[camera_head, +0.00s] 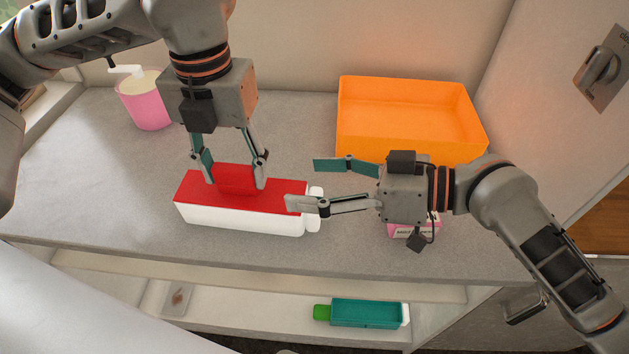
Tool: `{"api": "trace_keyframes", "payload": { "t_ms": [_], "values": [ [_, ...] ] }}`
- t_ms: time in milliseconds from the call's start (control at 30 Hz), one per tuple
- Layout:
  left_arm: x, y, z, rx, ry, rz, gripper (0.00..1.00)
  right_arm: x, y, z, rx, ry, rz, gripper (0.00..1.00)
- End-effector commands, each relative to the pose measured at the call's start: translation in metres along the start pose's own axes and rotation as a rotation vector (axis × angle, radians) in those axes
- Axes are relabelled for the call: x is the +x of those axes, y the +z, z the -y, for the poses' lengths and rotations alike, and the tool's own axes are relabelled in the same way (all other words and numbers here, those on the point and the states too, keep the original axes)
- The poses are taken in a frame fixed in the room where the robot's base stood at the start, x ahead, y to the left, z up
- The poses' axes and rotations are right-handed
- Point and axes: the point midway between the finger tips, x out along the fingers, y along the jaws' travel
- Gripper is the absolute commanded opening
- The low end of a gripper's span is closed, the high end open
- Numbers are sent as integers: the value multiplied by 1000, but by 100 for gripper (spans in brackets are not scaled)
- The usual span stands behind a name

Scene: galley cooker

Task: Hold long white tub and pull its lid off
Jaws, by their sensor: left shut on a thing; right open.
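The long white tub (240,217) lies on the grey worktop with a red top face. A red raised part stands up from the middle of that face. My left gripper (236,182) comes from above and is shut on the tub at this raised part, one finger on each side. A white lid-like end piece (314,222) shows at the tub's right end, partly hidden by my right gripper's lower finger. My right gripper (304,184) is open, pointing left. Its lower finger overlaps the tub's right end in the picture; I cannot tell whether it touches. Its upper finger is behind, clear of the tub.
An orange bin (400,141) stands at the back right. A pink pot (150,112) with a white handle stands at the back left. A pink box (399,231) is partly hidden under my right gripper. A teal container (365,314) lies on the shelf below the worktop's front edge.

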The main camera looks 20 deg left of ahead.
Motion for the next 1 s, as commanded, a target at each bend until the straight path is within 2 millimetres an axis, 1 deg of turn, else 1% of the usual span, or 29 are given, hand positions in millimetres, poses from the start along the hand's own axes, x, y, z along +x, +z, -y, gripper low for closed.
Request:
{"api": "trace_keyframes", "payload": {
  "t_ms": [33, 100, 200, 367, 467, 567, 900, 1000],
  "values": [
    [0, 0, 0, 1, 0, 0, 27, 0, -3, 0, -73, -21, 34, 72],
    [0, 0, 0, 1, 0, 0, 27, -1, -3, 4, -157, -57, 74, 72],
    [0, 0, 0, 1, 0, 0, 27, -2, -3, 8, -249, -99, 115, 72],
    [0, 0, 0, 1, 0, 0, 27, -2, -3, 12, -324, -136, 145, 72],
    [0, 0, 0, 1, 0, 0, 27, 3, -2, 13, -334, -143, 149, 72],
    [0, 0, 0, 1, 0, 0, 27, 15, 0, 15, -334, -146, 148, 72],
    [0, 0, 0, 1, 0, -1, 27, 73, 10, 22, -330, -144, 147, 72],
    [0, 0, 0, 1, 0, -1, 27, 88, 12, 24, -331, -143, 147, 72]
  ]
}}
